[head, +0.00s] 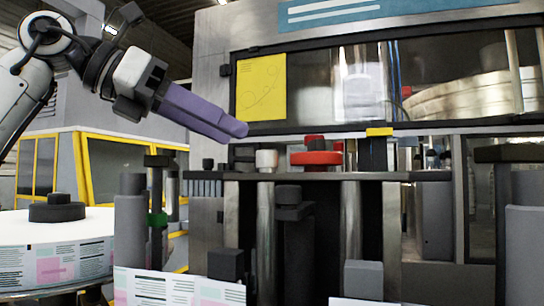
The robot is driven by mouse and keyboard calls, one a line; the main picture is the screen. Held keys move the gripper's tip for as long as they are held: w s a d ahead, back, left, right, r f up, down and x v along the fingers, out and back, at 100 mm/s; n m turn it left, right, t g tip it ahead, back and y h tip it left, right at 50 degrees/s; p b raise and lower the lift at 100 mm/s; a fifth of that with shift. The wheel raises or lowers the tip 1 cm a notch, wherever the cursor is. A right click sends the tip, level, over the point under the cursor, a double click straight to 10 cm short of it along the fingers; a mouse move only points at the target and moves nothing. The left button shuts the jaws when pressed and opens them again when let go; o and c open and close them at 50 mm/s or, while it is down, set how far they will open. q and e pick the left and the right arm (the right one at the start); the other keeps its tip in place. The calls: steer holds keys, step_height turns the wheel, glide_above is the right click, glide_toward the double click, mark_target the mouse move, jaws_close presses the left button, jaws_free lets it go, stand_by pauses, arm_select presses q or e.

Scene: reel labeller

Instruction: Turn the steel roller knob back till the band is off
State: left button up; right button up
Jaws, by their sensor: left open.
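My left gripper (236,130) comes in from the upper left. Its purple fingers point right and slightly down, in front of the machine's window and above its bar. From this side the fingers overlap; no object shows between them. Steel rollers (266,215) stand upright below the dark bar; this one has a pale cap (266,159) on top. A red round knob (316,157) sits on the bar to its right. I cannot tell which part is the steel roller knob. The band cannot be made out for sure. My left fingertips are apart from these parts. My right gripper is not seen.
A label reel (60,228) with a black hub lies at the left. Dark and grey posts (131,235) and label web (180,288) stand in front. A yellow sheet (261,87) is on the window. A yellow-framed machine (110,165) is behind. Free air lies below my left gripper.

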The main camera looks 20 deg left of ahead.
mark_target(266, 151)
arm_select(q)
steer(key=x, duration=0.7)
steer(key=shift+d, duration=0.25)
steer(key=shift+w+d+f, duration=0.15)
steer(key=shift+w+d, duration=0.2)
steer(key=shift+w+f, duration=0.1)
steer(key=c, duration=1.1)
steer(key=shift+o, duration=0.2)
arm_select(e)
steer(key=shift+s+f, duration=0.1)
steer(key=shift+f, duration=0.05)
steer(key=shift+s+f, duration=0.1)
